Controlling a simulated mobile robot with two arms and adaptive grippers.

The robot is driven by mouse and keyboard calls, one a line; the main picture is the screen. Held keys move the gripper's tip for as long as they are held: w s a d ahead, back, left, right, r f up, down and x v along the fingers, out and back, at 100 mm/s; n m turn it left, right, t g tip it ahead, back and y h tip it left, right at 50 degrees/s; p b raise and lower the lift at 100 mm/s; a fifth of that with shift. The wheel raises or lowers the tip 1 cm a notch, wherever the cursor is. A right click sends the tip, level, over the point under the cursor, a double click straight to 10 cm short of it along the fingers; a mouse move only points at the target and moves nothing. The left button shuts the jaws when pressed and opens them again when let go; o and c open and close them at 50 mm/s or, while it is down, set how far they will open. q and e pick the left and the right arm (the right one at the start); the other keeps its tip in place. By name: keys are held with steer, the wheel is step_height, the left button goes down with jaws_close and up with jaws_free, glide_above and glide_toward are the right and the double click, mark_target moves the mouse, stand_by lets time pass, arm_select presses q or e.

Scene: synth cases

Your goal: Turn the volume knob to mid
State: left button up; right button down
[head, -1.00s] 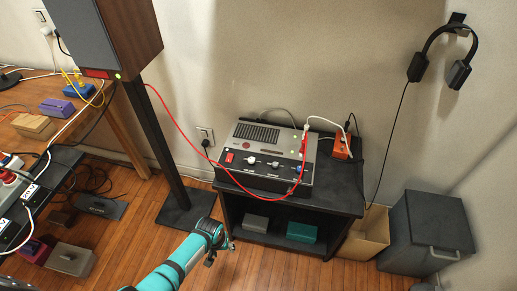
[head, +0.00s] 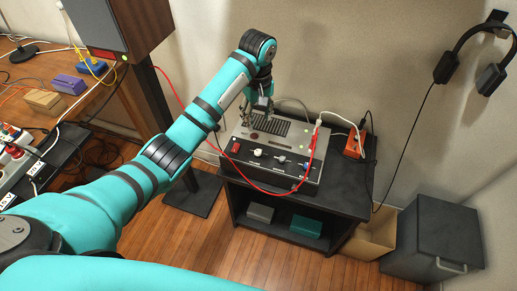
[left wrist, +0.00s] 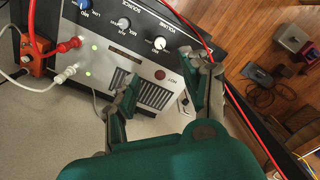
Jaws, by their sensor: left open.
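The amplifier (head: 285,178) is a grey box with a dark front strip, on a black shelf stand. Its volume knob (head: 258,153) is the pale one at the left of the row, beside a red switch (head: 236,148). In the left wrist view the volume knob (left wrist: 160,43) has a white top and stands beyond the fingertips. My left gripper (head: 259,108) is open and empty, above the back part of the amplifier near the vent. In the left wrist view its fingers (left wrist: 168,77) are spread over the panel, apart from the knob. My right gripper is not seen.
A red cable (head: 230,181) loops past the amplifier's front to a red plug at its right. A white cable leads to an orange box (head: 354,146). A speaker on a post (head: 150,95) stands left. Headphones (head: 470,45) hang right. Two further knobs sit beside the volume knob.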

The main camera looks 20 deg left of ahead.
mark_target(258, 151)
arm_select(q)
step_height(258, 151, down, 16)
steer(key=shift+r+b, duration=0.15)
steer(key=shift+b, duration=0.35)
jaws_close()
